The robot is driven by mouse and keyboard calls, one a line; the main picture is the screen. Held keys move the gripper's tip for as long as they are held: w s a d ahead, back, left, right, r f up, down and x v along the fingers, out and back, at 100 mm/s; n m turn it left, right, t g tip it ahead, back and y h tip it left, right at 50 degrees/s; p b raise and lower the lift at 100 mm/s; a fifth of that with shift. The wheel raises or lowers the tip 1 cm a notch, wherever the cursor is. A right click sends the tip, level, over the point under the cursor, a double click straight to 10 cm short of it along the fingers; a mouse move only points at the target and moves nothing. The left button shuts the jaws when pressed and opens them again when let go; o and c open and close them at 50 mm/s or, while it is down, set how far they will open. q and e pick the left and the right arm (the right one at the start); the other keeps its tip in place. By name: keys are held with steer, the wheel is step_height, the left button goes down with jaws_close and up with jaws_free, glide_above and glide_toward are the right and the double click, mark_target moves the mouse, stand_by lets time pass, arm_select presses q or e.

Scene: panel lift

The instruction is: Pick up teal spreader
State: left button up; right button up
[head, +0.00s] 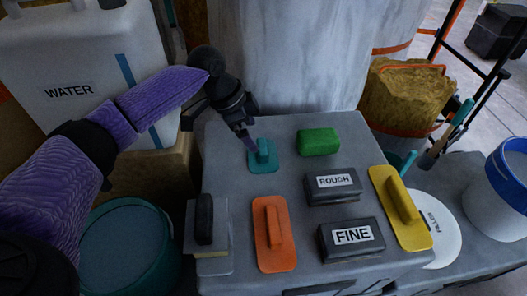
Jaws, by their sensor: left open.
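The teal spreader (263,158) lies flat near the back left of the grey case top, its raised handle upward. My left gripper (250,142) reaches in from the left and points down at it. The gripper is open, with its tips right beside the spreader's handle, on its left and far side. I cannot tell whether they touch it. My right gripper is out of view.
On the grey case (285,128) also lie a green block (318,141), ROUGH block (331,192), FINE block (350,238), orange float (273,256) and yellow float (389,196). A WATER container (85,50) stands left and a large pale drum (285,60) behind.

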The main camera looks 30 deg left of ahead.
mark_target(262, 146)
arm_select(q)
steer(key=b+x, duration=0.3)
steer(key=x, duration=0.2)
steer(key=shift+f, duration=0.15)
steer(key=shift+w+d+f+b, duration=0.15)
steer(key=shift+d+f+b, duration=0.25)
steer(key=shift+f+b, duration=0.3)
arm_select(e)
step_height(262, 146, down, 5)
arm_select(q)
steer(key=shift+r, duration=0.3)
steer(key=c, duration=1)
step_height(262, 146, up, 4)
steer(key=p, duration=0.2)
steer(key=shift+p, duration=0.4)
step_height(262, 146, up, 6)
steer(key=p, duration=0.4)
steer(key=shift+r, duration=0.2)
steer(key=shift+f, duration=0.1)
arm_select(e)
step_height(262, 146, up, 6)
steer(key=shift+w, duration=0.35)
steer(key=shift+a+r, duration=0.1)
